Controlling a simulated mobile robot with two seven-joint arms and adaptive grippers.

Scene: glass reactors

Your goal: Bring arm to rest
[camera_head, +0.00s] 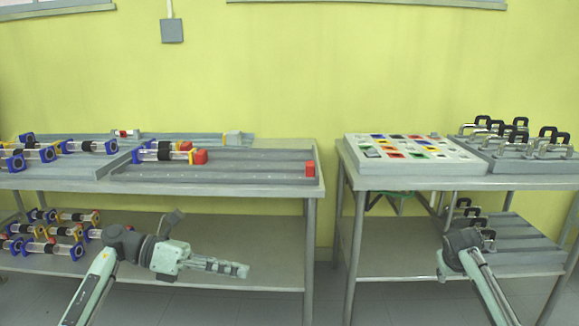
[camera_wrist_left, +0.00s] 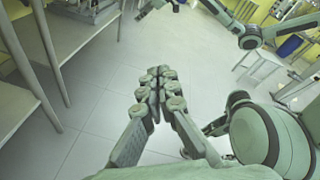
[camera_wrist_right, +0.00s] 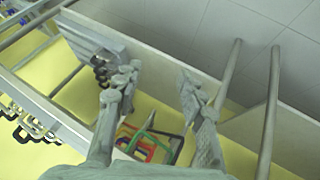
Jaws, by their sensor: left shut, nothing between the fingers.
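My left arm (camera_head: 125,245) comes in from the left in the head view, bent in front of the left table. My left gripper (camera_head: 240,270) points right, below the tabletop level. In the left wrist view its fingertips (camera_wrist_left: 160,78) meet with nothing between them, above open floor. My right arm (camera_head: 465,250) stands in front of the right table in the head view, where its fingers cannot be made out. In the right wrist view the right gripper (camera_wrist_right: 157,80) is open, with its two fingers wide apart and empty.
The left table (camera_head: 318,190) bears a grey rack with glass reactors (camera_head: 92,146) and red blocks. The right table (camera_head: 400,183) bears a tray of coloured tiles (camera_head: 365,155) and black-handled pieces (camera_head: 548,140). Both have lower shelves. The floor (camera_wrist_left: 115,85) below my left gripper is clear.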

